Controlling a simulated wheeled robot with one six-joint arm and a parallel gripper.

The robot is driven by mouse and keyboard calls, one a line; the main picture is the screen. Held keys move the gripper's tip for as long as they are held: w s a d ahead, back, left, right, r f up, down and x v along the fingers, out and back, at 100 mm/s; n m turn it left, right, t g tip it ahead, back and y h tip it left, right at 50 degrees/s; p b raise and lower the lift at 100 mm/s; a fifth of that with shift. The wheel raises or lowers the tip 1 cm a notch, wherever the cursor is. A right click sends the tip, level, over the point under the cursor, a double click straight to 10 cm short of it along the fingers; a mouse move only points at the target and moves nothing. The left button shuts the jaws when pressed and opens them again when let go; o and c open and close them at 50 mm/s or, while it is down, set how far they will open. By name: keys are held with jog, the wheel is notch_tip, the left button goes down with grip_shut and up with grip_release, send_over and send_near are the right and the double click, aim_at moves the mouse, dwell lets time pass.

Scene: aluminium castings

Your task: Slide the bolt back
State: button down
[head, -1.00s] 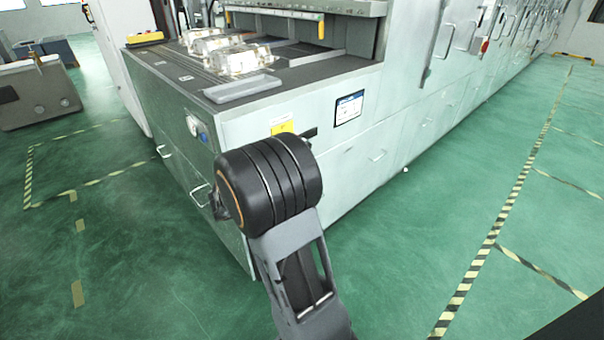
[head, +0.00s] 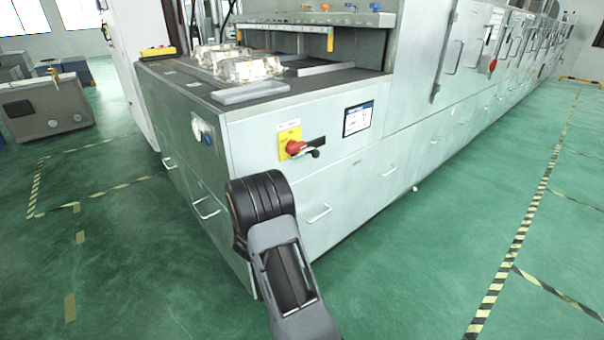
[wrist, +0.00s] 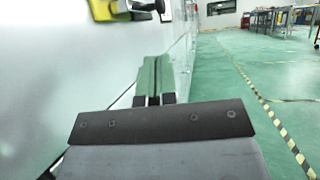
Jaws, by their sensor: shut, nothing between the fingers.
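On the front of the pale machine cabinet (head: 345,185), a yellow plate (head: 289,143) carries a red knob (head: 293,147) with a black bar (head: 312,145) pointing right. I cannot tell whether this is the bolt; no other part clearly looks like one. In the wrist view, the yellow plate (wrist: 82,18) and a dark bar (wrist: 108,9) show at the top left, cut by the frame edge. My gripper (wrist: 153,62) has its green fingers together, with nothing between them. It is below and right of the plate, apart from it. My arm hides it in the head view.
A grey tray (head: 250,92) and shiny castings (head: 245,66) are on the cabinet top. Drawer handles (head: 319,214) and a label (head: 357,118) are on its faces. Green floor with striped tape (head: 507,260) lies open to the right.

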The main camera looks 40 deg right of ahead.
aim_at(305, 154)
jog(key=x, duration=1.3)
jog(key=shift+d+b, duration=0.35)
jog(key=shift+b, duration=0.1)
jog(key=shift+r, duration=0.1)
